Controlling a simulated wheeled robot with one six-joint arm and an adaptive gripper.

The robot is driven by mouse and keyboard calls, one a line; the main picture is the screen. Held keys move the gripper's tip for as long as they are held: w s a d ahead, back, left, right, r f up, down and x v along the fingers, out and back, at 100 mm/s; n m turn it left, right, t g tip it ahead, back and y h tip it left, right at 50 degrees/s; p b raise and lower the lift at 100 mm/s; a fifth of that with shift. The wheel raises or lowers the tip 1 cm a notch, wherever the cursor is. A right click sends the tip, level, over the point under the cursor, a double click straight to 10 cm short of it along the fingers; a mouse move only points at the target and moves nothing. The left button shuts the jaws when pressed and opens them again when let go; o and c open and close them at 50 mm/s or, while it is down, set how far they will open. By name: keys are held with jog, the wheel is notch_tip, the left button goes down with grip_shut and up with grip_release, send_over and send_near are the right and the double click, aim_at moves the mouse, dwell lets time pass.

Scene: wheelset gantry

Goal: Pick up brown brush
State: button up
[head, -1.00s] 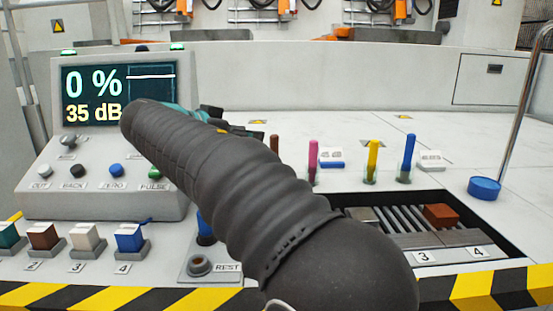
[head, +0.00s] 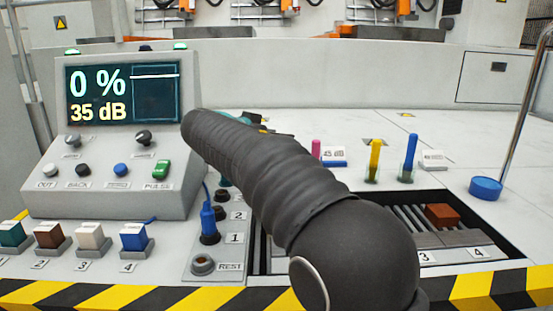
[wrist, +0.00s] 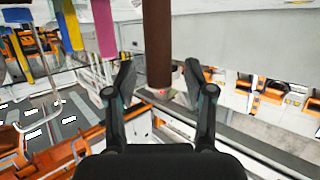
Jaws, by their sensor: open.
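The brown brush (wrist: 157,45) shows in the wrist view as a thick brown shaft coming down from the top edge. Its lower end lies between the two fingers of my gripper (wrist: 158,78). My gripper is open, with a visible gap on each side of the shaft; whether the brush is fully within the jaws in depth I cannot tell. In the head view my dark arm hides the brown brush and most of the gripper.
A pink brush (head: 316,149), a yellow brush (head: 375,158) and a blue brush (head: 410,152) stand upright in a row nearby. A slatted tray holds a brown block (head: 442,214). A control console (head: 110,185) stands left; a round blue cap (head: 485,188) lies right.

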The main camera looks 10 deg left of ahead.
grip_shut()
jog(key=shift+r, duration=0.1)
